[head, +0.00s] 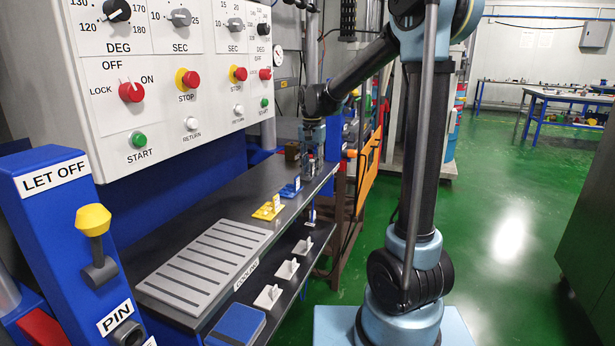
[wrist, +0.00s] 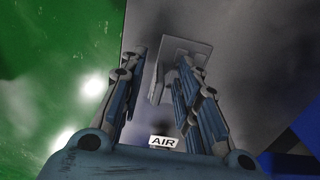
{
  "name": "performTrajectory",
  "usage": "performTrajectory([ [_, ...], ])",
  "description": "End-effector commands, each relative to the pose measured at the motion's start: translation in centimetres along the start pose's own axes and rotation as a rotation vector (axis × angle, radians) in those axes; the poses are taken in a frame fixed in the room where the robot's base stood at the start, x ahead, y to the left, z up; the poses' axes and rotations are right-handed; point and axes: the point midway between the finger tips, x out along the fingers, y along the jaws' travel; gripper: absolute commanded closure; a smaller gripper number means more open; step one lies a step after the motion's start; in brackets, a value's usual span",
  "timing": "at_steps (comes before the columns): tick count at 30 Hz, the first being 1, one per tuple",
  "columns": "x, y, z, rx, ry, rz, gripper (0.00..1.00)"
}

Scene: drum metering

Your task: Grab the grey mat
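The grey mat (head: 207,262) is a flat slotted panel lying on the near part of the dark shelf in the head view. My gripper (head: 309,172) points down at the far end of that shelf, well away from the mat. In the wrist view my gripper (wrist: 162,58) shows its two fingers apart. A grey angled bracket (wrist: 186,47) lies below and between the fingertips; I cannot tell whether the right finger touches it. The mat does not show in the wrist view.
Yellow (head: 268,208) and blue (head: 290,189) holders stand on the shelf (head: 215,205) between mat and gripper. White brackets (head: 288,269) line the lower ledge. A control panel (head: 170,80) rises behind. A blue LET OFF post (head: 62,240) stands near the mat's left.

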Motion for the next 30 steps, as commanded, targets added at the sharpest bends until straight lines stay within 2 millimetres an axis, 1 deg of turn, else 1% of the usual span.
performTrajectory([
  [1, 0.0, 0.0, 0.0, 0.0, 0.0, 0.0, 0.77],
  [4, 0.0, 0.0, 0.0, 0.0, 0.0, 0.0, 0.99],
  [15, -0.1, 0.0, 0.0, 0.0, 0.0, 0.0, 1.0],
  [19, -0.7, 0.0, 0.0, 0.0, 0.0, 0.0, 1.0],
  [23, -2.3, 0.0, 0.0, 0.0, 0.0, 0.0, 1.0],
  [30, -6.5, 0.0, 0.0, 0.0, 0.0, 0.0, 1.0],
])
